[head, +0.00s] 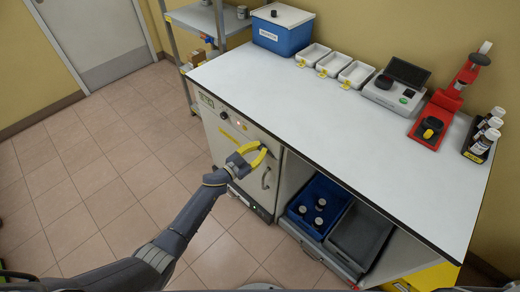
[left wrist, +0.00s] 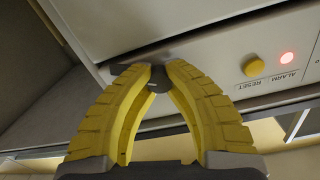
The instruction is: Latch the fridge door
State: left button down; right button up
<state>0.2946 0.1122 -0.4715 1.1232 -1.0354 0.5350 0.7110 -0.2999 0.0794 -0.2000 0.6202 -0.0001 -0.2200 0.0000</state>
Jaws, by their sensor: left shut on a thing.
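The fridge is the light grey cabinet under the worktop's left part; its door (head: 240,160) appears about flush with the front, with a bar handle (head: 266,178) on its right side. My left gripper (head: 262,152) is at the door's upper right corner. In the left wrist view its yellow fingers (left wrist: 155,75) are closed around a small dark latch piece (left wrist: 153,86) at the seam below the control panel. The fingers hide part of the latch, so its exact turn is hard to tell. The left wrist view shows the door's edge (left wrist: 115,35) too. My right gripper is in neither view.
The panel has a yellow reset button (left wrist: 253,66) and a lit red alarm light (left wrist: 287,58). Right of the fridge, an open bay holds a blue crate (head: 297,211) with dark-capped bottles and a grey crate (head: 358,240). The tiled floor in front is clear.

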pick_arm(q)
jog(key=m, duration=0.6)
jog(key=shift+a, duration=0.1)
jog(key=m, duration=0.6)
jog(key=shift+y, duration=0.3)
dwell(0.4)
jog(key=c, duration=1.1)
grip_release()
jog(key=shift+c, duration=0.2)
jog(key=v, duration=1.2)
